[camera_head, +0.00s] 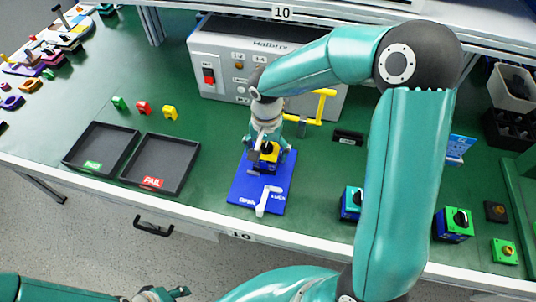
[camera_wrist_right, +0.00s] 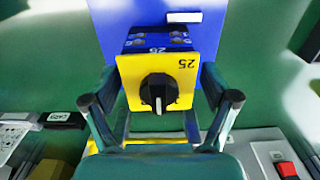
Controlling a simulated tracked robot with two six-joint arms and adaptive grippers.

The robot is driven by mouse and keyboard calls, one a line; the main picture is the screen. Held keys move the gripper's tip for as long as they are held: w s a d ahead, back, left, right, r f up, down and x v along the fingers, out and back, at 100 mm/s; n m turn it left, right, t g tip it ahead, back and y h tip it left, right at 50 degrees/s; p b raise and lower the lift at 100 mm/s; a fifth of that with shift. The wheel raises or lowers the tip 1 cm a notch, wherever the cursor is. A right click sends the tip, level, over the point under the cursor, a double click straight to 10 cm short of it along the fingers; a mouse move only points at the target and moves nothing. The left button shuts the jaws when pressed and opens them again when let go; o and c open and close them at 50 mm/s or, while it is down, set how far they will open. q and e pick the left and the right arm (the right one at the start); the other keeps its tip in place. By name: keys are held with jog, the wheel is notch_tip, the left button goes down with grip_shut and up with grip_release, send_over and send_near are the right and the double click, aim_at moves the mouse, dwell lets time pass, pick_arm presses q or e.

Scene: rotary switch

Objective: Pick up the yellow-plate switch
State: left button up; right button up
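The yellow-plate switch (camera_head: 268,157) sits on the blue fixture board (camera_head: 250,192) at the middle of the bench. Its yellow plate with a black knob (camera_wrist_right: 158,92), marked 25, faces the camera in the right wrist view. My right gripper (camera_head: 267,150) is down at the switch. In the wrist view its two fingers (camera_wrist_right: 160,85) stand on either side of the plate and blue body, very close, with a thin gap seeming to show at the left. My left gripper (camera_head: 165,294) is low at the bottom edge of the head view, partly cut off, away from the switch.
A grey power box (camera_head: 215,65) with a red switch and a yellow handle (camera_head: 322,105) stand behind. Two black trays (camera_head: 160,163) lie left. A blue-and-green switch (camera_head: 351,203) and a green-plate switch (camera_head: 454,223) stand right. My right arm hides part of the bench.

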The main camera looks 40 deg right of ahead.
jog(key=c, duration=1)
jog(key=shift+r, duration=0.2)
